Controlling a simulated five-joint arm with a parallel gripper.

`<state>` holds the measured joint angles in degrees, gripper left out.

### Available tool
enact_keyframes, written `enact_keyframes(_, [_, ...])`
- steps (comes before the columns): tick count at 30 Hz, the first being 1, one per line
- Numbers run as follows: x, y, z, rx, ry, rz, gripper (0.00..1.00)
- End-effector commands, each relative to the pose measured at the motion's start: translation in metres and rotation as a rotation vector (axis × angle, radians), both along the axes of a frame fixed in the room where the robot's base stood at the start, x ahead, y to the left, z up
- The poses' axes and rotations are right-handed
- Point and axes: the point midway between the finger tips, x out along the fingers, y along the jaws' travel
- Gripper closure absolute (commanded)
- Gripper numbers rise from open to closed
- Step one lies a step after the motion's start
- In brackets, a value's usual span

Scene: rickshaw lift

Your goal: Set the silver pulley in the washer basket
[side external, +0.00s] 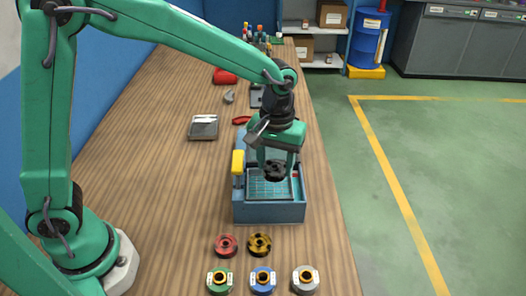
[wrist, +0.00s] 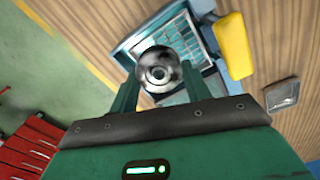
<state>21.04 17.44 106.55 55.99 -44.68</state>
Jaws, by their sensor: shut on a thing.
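My gripper (side external: 277,166) is shut on the silver pulley (wrist: 159,72). In the wrist view the pulley sits between the fingertips, with a grey-silver, black-patched face and a round hub. In the side view the same pulley (side external: 275,171) looks nearly black. It is over the blue washer (side external: 270,213), whose open top shows a wire-grid basket (side external: 258,188). The basket also shows behind the pulley in the wrist view (wrist: 182,33). The pulley and fingers hide part of the basket. I cannot tell whether the pulley touches it.
A yellow block (side external: 238,162) stands at the washer's left side. In front lie a red pulley (side external: 226,244), a black-and-yellow pulley (side external: 260,244), and green (side external: 220,281), blue (side external: 263,280) and whitish (side external: 305,280) round parts. A grey tray (side external: 204,127) lies back left. The bench left of the washer is clear.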

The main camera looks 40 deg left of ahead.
Motion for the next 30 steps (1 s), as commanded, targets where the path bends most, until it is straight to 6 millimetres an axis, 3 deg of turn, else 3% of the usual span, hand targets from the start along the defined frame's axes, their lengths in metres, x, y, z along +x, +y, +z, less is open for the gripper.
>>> enact_keyframes(7, [0.010, 0.023, 0.003, 0.000, 0.000, 0.054, 0.81])
enact_keyframes(20, [0.011, 0.024, -0.001, 0.000, 0.000, 0.056, 0.81])
enact_keyframes(30, [0.010, 0.024, -0.019, 0.000, 0.001, 0.056, 0.81])
